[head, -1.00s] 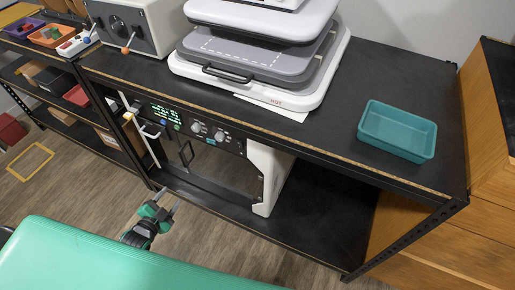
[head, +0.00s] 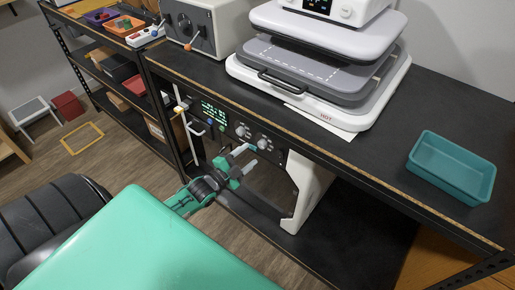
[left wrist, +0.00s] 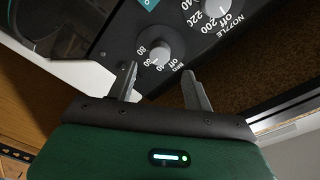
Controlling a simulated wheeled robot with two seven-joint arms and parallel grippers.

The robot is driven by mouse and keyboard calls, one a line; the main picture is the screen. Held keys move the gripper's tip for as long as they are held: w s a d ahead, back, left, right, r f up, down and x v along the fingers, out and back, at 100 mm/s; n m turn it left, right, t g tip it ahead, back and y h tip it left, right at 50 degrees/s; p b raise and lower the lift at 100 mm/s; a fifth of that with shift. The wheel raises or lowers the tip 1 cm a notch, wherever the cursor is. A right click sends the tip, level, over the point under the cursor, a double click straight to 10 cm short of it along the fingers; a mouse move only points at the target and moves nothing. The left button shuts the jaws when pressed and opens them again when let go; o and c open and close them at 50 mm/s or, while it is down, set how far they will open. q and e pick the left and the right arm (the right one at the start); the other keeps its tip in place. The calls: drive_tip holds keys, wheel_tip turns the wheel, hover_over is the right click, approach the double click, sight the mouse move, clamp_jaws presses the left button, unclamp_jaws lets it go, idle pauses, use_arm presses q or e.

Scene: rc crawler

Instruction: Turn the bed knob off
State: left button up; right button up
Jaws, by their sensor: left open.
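The bed knob (left wrist: 154,48) is a round grey knob on a dark panel, with a number scale and the words "bed" and "off" beside it. In the head view it appears to be the right one (head: 264,141) of two knobs on the machine under the bench. Its pointer setting is too unclear to read. My left gripper (head: 245,157) is open and empty, in front of the panel just below the knobs. In the left wrist view its fingers (left wrist: 160,82) point toward the knob, apart from each other, with no clear contact. My right gripper is out of view.
The nozzle knob (left wrist: 222,14) sits close beside the bed knob. A lit green display (head: 213,113) is left of the knobs. A white support (head: 308,190) stands right of the panel. The bench edge (head: 330,155) overhangs. A teal tray (head: 452,185) and a heat press (head: 320,100) stand on top.

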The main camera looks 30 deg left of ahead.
sight(261, 146)
use_arm(q)
drive_tip(key=shift+w+d, duration=0.25)
drive_tip(key=shift+w, duration=1.1)
drive_tip(key=shift+w+d, duration=0.2)
drive_tip(key=shift+w, duration=1.15)
drive_tip(key=c, duration=1)
drive_tip(key=shift+o, duration=0.2)
